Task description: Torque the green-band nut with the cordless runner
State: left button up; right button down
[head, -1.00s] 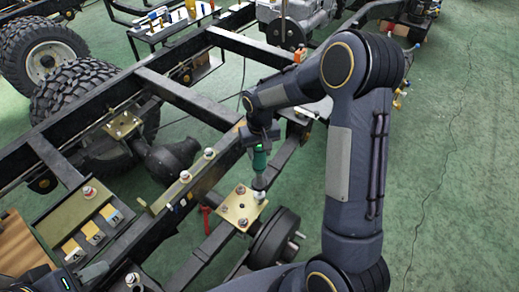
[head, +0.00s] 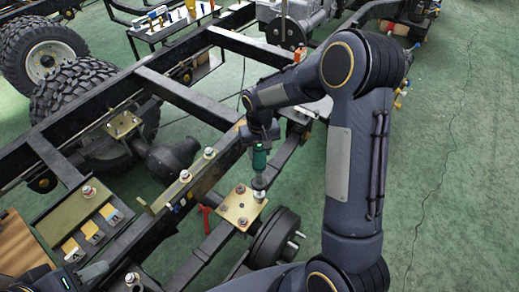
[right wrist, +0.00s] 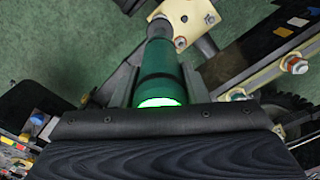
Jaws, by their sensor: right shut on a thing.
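The cordless runner (head: 259,161) is green with a grey nose and stands nearly upright. It also shows in the right wrist view (right wrist: 162,72), between the jaws. My right gripper (head: 259,146) is shut on its body. The runner's nose is over a corner nut of the brass-coloured plate (head: 236,211); I cannot tell whether it is seated. More nuts (head: 221,207) stand on the plate's other corners. I cannot make out a green band on any nut. My left gripper (head: 80,277) is partly in view at the lower left edge; its jaws are unclear.
Black chassis rails (head: 190,97) run diagonally beside the work. A brake drum with studs (head: 274,238) sits right of the plate. A tray with yellow labelled blocks (head: 84,229) lies at left. Big tyres (head: 82,92) stand at upper left. Green floor is clear at right.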

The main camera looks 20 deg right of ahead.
jog(key=shift+f+b, duration=1.35)
jog(key=shift+f, duration=0.2)
dwell(2.2)
jog(key=shift+f, duration=0.2)
dwell(1.7)
jog(key=shift+r, duration=0.2)
dwell(0.6)
jog(key=shift+r+p, duration=0.55)
jog(key=shift+r, duration=0.45)
jog(key=shift+r+p, duration=0.35)
jog(key=shift+r, duration=0.15)
